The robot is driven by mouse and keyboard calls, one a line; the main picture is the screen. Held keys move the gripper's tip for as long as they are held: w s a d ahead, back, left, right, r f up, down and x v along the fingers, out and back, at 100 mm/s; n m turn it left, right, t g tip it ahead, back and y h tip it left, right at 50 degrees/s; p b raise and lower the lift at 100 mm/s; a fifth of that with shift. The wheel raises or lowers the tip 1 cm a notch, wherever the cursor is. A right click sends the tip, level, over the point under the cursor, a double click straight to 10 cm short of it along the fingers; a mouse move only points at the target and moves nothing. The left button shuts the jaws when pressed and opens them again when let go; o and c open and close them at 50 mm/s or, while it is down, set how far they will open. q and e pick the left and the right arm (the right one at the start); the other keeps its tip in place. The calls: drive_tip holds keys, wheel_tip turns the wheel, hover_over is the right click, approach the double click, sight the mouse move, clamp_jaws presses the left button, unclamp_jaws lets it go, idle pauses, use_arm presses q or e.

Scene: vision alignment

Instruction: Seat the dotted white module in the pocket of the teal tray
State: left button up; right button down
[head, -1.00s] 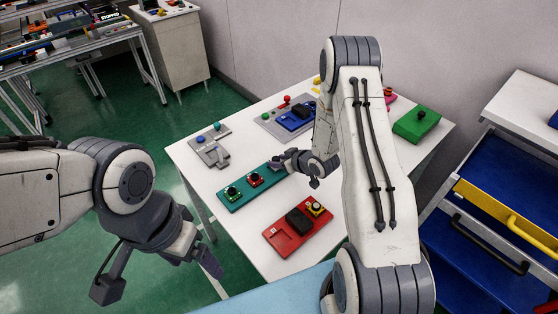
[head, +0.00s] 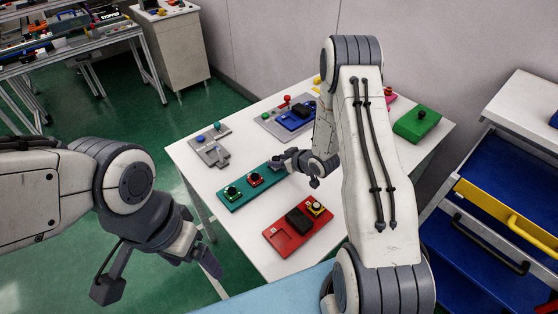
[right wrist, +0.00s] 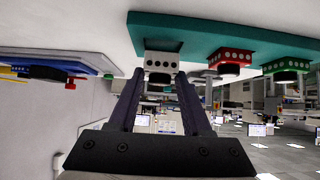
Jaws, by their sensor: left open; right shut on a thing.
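The teal tray (head: 238,202) lies on the white table and carries a green module (head: 232,192) and a red module (head: 254,180). It also shows in the right wrist view (right wrist: 205,33), upside down. My right gripper (head: 282,160) is at the tray's far right end. In the right wrist view it (right wrist: 161,75) is shut on the dotted white module (right wrist: 161,62), whose dotted face shows. The module overlaps the tray's edge there; I cannot tell whether it is seated. In the head view the module is hidden. My left gripper (head: 207,250) is open and empty, off the table's left edge.
A red tray (head: 290,241) with a black part and yellow module lies nearer me. A grey fixture (head: 210,150), a blue part (head: 296,117) on a grey plate, and a green block (head: 416,125) stand farther back. A blue drawer cabinet (head: 455,240) is right.

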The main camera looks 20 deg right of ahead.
drive_tip(key=shift+f+b, duration=0.85)
drive_tip(key=shift+f, duration=0.1)
idle(0.4)
drive_tip(key=shift+c, duration=1.3)
unclamp_jaws()
drive_tip(key=shift+s+r, duration=0.1)
drive_tip(key=b+v, duration=0.1)
drive_tip(key=v, duration=0.9)
drive_tip(key=shift+r, duration=0.15)
